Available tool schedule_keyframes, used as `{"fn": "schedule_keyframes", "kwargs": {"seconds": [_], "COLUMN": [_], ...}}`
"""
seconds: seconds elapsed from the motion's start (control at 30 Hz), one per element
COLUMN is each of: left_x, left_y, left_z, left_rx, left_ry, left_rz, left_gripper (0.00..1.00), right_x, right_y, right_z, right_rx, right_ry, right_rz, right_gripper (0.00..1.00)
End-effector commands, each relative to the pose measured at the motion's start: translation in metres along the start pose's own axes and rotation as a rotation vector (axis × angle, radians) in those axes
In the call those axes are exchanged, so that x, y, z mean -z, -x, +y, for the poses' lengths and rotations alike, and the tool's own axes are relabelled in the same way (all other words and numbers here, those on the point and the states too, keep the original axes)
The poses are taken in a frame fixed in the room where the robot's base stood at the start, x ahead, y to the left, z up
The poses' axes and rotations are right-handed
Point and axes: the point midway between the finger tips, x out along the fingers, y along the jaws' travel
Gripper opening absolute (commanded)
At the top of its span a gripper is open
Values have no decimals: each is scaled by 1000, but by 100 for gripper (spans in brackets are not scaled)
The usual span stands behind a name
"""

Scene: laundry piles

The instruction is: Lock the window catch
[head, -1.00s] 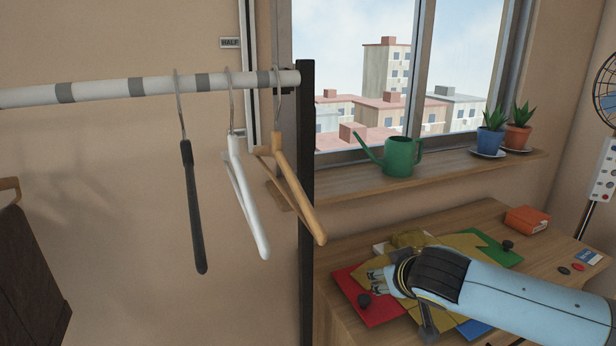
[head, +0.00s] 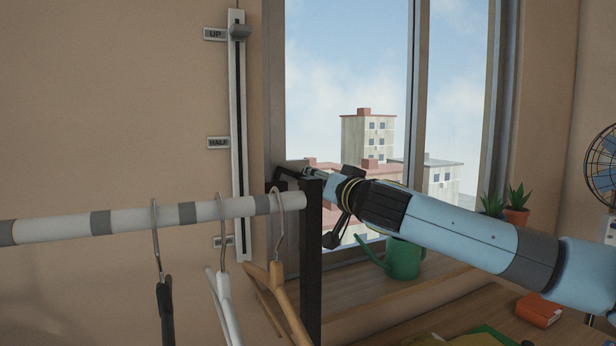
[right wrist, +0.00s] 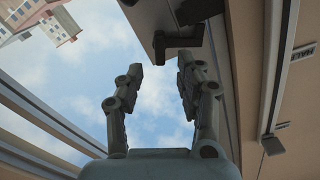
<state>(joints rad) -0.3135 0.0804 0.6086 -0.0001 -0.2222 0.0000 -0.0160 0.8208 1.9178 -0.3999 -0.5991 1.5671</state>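The window catch (right wrist: 182,38) shows in the right wrist view as a dark L-shaped handle on the window frame, just beyond my fingertips. In the head view it is a small dark shape (head: 285,173) at the window's left frame, partly hidden by the rack post and my gripper. My right gripper (right wrist: 160,72) is open and empty, with its fingers apart and sky showing between them. In the head view this gripper (head: 318,175) reaches to the catch from the right, behind the post top. I cannot tell whether it touches the catch. My left gripper is out of view.
A dark rack post (head: 310,240) and striped rail (head: 130,217) with several hangers stand in front of the window's left side. A green watering can (head: 404,258) is on the sill below my arm. A slider track (head: 238,130) is on the wall at left.

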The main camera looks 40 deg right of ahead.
Motion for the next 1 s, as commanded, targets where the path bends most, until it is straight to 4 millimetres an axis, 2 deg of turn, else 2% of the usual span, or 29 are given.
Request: {"fn": "schedule_keyframes", "kwargs": {"seconds": [0.1,0.3,0.63,0.67,0.93,1.0], "left_x": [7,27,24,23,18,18], "left_y": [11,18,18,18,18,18], "left_z": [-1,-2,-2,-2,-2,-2], "left_rx": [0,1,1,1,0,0], "left_ry": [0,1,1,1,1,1], "left_rz": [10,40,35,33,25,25], "left_gripper": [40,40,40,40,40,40], "right_x": [3,2,0,0,0,0], "right_y": [-24,-46,-51,-51,-51,-51], "right_z": [-1,0,0,0,1,1], "right_rx": [-3,-3,-1,-1,-1,-1], "right_ry": [-7,-1,1,1,2,2], "right_rz": [1,0,-2,-2,-2,-2], "right_gripper": [37,37,37,35,0,0]}}
